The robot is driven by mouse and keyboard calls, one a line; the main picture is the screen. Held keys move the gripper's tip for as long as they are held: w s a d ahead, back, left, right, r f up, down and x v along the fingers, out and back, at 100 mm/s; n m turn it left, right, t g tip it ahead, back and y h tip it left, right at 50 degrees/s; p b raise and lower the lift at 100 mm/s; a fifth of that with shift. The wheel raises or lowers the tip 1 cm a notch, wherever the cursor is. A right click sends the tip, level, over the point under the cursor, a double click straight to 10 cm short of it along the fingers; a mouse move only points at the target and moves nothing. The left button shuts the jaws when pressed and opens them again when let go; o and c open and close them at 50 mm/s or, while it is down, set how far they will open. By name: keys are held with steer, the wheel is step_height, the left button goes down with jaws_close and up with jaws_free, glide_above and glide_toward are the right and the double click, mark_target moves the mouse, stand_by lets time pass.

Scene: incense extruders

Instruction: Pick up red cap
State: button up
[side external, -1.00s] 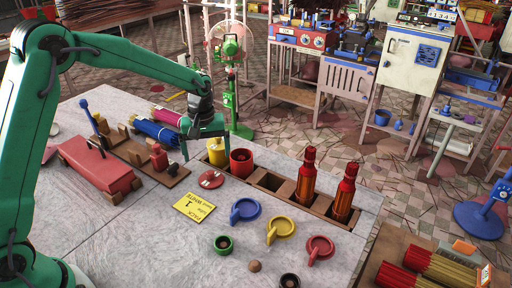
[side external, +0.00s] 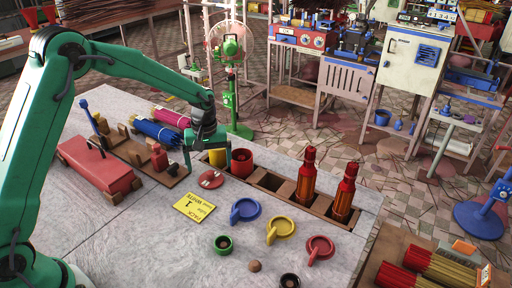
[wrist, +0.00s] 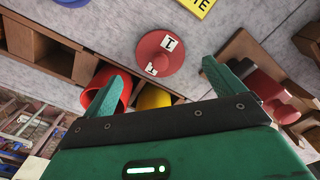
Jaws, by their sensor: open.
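A flat round red cap (side external: 211,179) with white labels lies on the grey table. In the wrist view the red cap (wrist: 160,52) is ahead of my fingertips, with a small round knob near its middle. My gripper (side external: 208,166) is open and empty, just behind the cap and above the table. In the wrist view its two green fingers (wrist: 160,74) are spread, with the cap beyond the gap between them. I see no contact with the cap.
A red cup (side external: 242,162) and a yellow cup (side external: 217,157) sit in the wooden rack (side external: 268,181) close to my gripper. A yellow card (side external: 194,207) lies in front of the cap.

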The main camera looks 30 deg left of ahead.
mark_target(210, 172)
steer(key=shift+f, duration=2.4)
steer(key=shift+c, duration=0.2)
steer(key=c, duration=1)
